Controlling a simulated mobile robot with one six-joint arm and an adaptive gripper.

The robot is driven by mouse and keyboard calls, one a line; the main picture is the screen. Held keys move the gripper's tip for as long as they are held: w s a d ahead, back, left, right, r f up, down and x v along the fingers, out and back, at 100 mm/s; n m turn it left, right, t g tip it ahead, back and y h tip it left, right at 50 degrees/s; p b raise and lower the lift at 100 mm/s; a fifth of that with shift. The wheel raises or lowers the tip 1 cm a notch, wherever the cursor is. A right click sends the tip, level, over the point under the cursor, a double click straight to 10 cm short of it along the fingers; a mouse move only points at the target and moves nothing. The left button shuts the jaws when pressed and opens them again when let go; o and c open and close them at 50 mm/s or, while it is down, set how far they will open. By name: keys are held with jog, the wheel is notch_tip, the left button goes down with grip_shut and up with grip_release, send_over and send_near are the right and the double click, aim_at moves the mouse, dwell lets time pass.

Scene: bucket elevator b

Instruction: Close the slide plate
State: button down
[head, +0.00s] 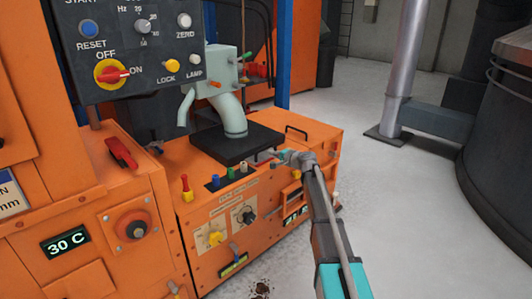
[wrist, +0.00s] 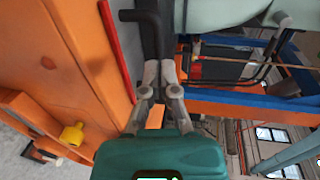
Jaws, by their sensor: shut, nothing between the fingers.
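A black flat plate (head: 237,143) lies on top of the orange machine, under a pale green spout (head: 231,117). I cannot tell for certain whether it is the slide plate, or how far it is open. My gripper (head: 279,157) is at the front right edge of this plate, low over the machine top. In the wrist view my gripper (wrist: 160,72) is shut and empty, its fingertips close to a dark bent handle-like part (wrist: 156,32) beside a grey edge. I cannot tell whether they touch. The pale green spout (wrist: 222,12) shows at the top there.
Colored knobs, including a red and yellow one (head: 186,188), stand along the machine's front edge. A black loop handle (head: 297,132) is behind my gripper. A control panel (head: 142,45) hangs at upper left. A grey post (head: 405,70) stands right; the floor between is clear.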

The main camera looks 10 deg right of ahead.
jog(key=p+v, duration=0.1)
jog(key=v, duration=0.7)
jog(key=shift+s, duration=0.15)
jog(key=s+a+f+n+g+h+p, duration=0.1)
jog(key=s+a+f+n+g, duration=0.25)
jog(key=s, duration=0.55)
jog(key=s+a+f+n+g+h+p, duration=0.1)
jog(key=s+a+f+n+g+p, duration=0.25)
jog(key=s, duration=0.55)
jog(key=s+d+f+n+g+h, duration=0.1)
jog(key=s+g+h, duration=0.1)
jog(key=s, duration=0.5)
jog(key=s+d+f+n+g+h+p, duration=0.1)
jog(key=s+n+g+h, duration=0.15)
jog(key=s, duration=0.45)
jog(key=s+d+g+h, duration=0.1)
jog(key=s+h, duration=0.2)
jog(key=s, duration=0.4)
notch_tip(320, 180, up, 37)
jog(key=p, duration=3.7)
jog(key=shift+w, duration=0.3)
